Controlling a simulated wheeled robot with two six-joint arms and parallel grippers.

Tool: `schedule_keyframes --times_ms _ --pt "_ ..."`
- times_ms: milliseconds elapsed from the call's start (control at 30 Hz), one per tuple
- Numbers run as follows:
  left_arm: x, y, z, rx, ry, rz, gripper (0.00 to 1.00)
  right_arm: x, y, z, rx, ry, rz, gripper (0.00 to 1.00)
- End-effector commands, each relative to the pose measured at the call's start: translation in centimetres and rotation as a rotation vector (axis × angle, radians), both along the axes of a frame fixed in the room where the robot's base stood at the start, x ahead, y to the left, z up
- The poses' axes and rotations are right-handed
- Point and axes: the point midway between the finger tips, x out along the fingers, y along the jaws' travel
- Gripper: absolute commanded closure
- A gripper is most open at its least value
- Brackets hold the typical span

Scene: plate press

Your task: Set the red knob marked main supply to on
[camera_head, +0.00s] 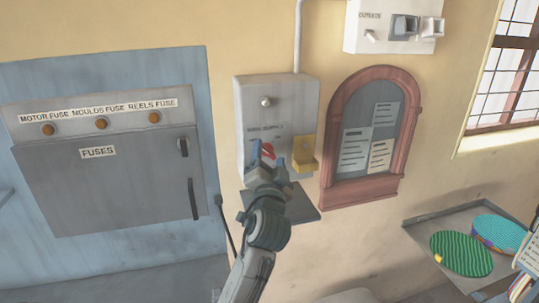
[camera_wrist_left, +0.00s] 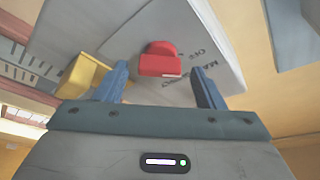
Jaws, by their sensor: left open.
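The red knob (camera_head: 267,149) is on the front of a grey wall box (camera_head: 283,98), partly hidden by my gripper in the head view. In the left wrist view the red knob (camera_wrist_left: 160,60) appears upside down, beside lettering that includes OFF; its exact setting is hard to tell. My left gripper (camera_head: 268,158) is in front of the box's lower part. Its blue fingers are open and empty. In the left wrist view the knob lies beyond the fingertips (camera_wrist_left: 161,82), between them sideways, and I see no contact. My right gripper is out of view.
A yellow holder (camera_head: 305,155) sticks out of the box just right of my gripper. A ledge (camera_head: 300,208) is below it. A grey fuse cabinet (camera_head: 110,185) is at left, an arched notice board (camera_head: 395,108) at right. A tray (camera_head: 420,222) carries round plates.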

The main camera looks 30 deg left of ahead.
Motion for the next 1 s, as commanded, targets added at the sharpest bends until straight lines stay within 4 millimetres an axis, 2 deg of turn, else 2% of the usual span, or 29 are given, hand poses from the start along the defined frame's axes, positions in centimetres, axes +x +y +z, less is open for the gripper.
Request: schedule_keyframes --times_ms 367,467,600,633,833,1000 --pt "0.6 0.4 0.2 0.000 0.000 0.000 0.37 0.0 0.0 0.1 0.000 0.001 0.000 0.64" --pt "0.6 0.4 0.2 0.000 0.000 0.000 0.53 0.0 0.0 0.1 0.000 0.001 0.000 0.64" --pt "0.6 0.4 0.2 0.000 0.000 0.000 0.80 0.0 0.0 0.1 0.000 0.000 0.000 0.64" --pt "0.6 0.4 0.2 0.000 0.000 0.000 0.82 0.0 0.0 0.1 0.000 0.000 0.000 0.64" --pt "0.6 0.4 0.3 0.008 0.009 0.000 0.82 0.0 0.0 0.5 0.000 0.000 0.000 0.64" --pt "0.6 0.4 0.6 0.041 0.051 -0.001 0.82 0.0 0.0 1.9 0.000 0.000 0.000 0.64"
